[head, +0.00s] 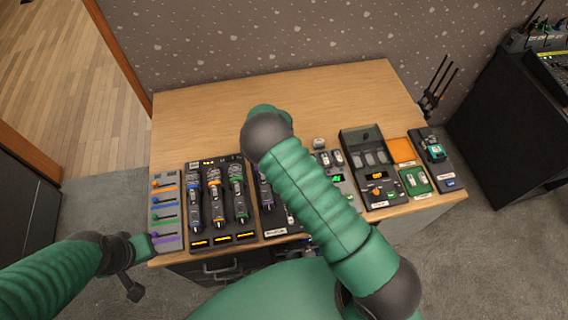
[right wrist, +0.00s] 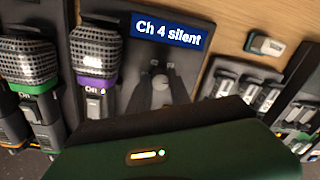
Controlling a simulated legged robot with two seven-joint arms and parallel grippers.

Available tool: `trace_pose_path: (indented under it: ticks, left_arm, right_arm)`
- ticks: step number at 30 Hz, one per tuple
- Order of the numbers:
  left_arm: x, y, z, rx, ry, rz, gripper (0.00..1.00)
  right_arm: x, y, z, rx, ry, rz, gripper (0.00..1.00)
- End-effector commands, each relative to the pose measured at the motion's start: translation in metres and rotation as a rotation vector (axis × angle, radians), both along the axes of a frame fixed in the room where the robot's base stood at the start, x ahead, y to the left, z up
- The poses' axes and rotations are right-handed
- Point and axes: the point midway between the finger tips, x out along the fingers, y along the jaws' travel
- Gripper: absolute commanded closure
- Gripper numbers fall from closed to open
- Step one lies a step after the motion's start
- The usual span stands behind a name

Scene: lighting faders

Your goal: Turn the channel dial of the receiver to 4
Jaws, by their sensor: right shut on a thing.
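The receiver is a dark grey panel (right wrist: 196,58) in the right wrist view, with a blue display (right wrist: 166,31) reading "Ch 4 silent". Below the display is a small grey channel dial (right wrist: 160,84). My right gripper (right wrist: 160,92) is shut on the dial, its dark fingers on either side. The dial's pointer and any scale marks cannot be made out. In the head view my right arm hides the right gripper and the dial. My left gripper (head: 132,284) hangs beside the table's front left corner, away from the receiver; its jaws are unclear.
A fader panel (head: 166,210) with coloured sliders is at the table's left edge. A black panel (head: 374,170) with an orange display stands to the right. The back of the wooden table (head: 200,115) is clear.

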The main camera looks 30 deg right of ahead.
Motion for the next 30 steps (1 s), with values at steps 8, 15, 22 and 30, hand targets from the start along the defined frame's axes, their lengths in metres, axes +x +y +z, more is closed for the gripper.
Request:
trace_pose_path:
  ticks: [8, 15, 22, 30]
  left_arm:
    - [0.0000, 0.0000, -0.0013, 0.000, 0.000, 0.000, 1.00]
    - [0.0000, 0.0000, -0.0016, 0.000, 0.000, 0.000, 1.00]
    - [0.0000, 0.0000, -0.0016, 0.000, 0.000, 0.000, 1.00]
    - [0.0000, 0.0000, -0.0016, 0.000, 0.000, 0.000, 1.00]
  right_arm:
    - [0.0037, 0.0008, 0.0010, 0.000, -0.008, -0.135, 1.00]
    - [0.0044, 0.0003, 0.0015, 0.000, -0.010, -0.184, 1.00]
    - [0.0047, 0.0000, 0.0019, -0.001, -0.012, -0.190, 1.00]
    - [0.0042, -0.0002, 0.0019, -0.001, -0.009, -0.189, 0.64]
